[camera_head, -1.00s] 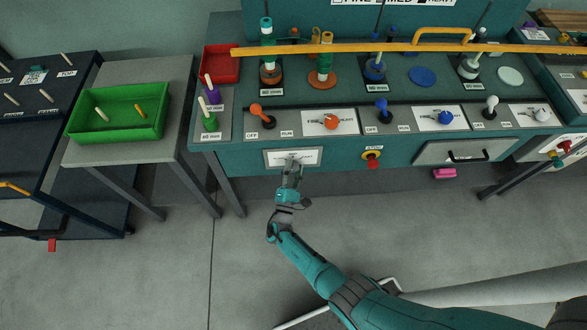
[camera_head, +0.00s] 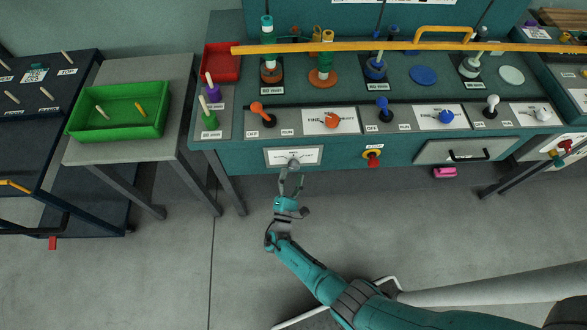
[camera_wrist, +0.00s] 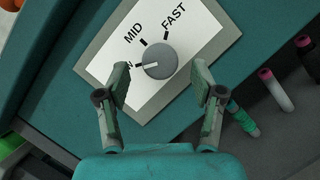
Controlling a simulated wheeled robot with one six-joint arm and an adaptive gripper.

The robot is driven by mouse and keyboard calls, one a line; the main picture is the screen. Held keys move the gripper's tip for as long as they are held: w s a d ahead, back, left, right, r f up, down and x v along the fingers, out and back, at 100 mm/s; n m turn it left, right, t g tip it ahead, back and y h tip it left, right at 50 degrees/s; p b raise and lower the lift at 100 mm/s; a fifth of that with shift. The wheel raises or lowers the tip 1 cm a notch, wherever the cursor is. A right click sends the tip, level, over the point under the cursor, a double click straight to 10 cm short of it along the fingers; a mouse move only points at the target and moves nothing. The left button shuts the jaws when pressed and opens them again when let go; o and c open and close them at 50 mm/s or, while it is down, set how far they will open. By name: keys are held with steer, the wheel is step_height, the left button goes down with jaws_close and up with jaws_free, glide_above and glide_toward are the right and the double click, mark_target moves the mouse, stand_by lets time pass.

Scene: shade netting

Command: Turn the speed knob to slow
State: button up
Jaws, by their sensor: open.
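The speed knob (camera_wrist: 158,60) is a round grey dial on a white plate (camera_wrist: 190,35) marked MID and FAST. A third label at the left is mostly hidden by a finger; only its last letter, W, shows. The knob's pale pointer line points left, toward that partly hidden label. In the head view the plate (camera_head: 310,156) is on the bench front, with the knob (camera_head: 293,162) small on it. My gripper (camera_wrist: 158,85) is open and empty, its fingers apart on either side below the knob. It also shows in the head view (camera_head: 291,176), just in front of the plate.
A red stop button (camera_head: 373,160) and a drawer with a black handle (camera_head: 467,156) are to the right on the bench front. Orange, blue and white levers and knobs line the panel above. Several coloured spools (camera_wrist: 275,88) show at the right in the wrist view.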

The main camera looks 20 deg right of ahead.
steer(key=v, duration=0.8)
steer(key=shift+s+a, duration=0.15)
steer(key=shift+s, duration=0.1)
steer(key=shift+f, duration=0.15)
steer(key=s+d+f+m+g+y, duration=0.2)
steer(key=s+d+f+m+g, duration=0.15)
steer(key=s+d+f, duration=0.45)
steer(key=s+d+f+m+g+y, duration=0.15)
steer(key=s+d+f+g, duration=0.35)
steer(key=s, duration=0.5)
steer(key=s+r+m+g+y, duration=0.1)
steer(key=s+r+m+y, duration=0.15)
steer(key=s, duration=0.55)
steer(key=s+a+r+m+t+y, duration=0.1)
steer(key=s+a+r+m+y, duration=0.2)
steer(key=r, duration=0.4)
steer(key=s+a+r+m+t+y, duration=0.1)
steer(key=s+a+r+m+y, duration=0.2)
steer(key=r, duration=0.4)
step_height(320, 180, up, 27)
steer(key=s+m+t, duration=0.1)
steer(key=m+t, duration=0.4)
steer(key=m, duration=0.1)
steer(key=shift+s+a, duration=0.2)
steer(key=shift+a, duration=0.05)
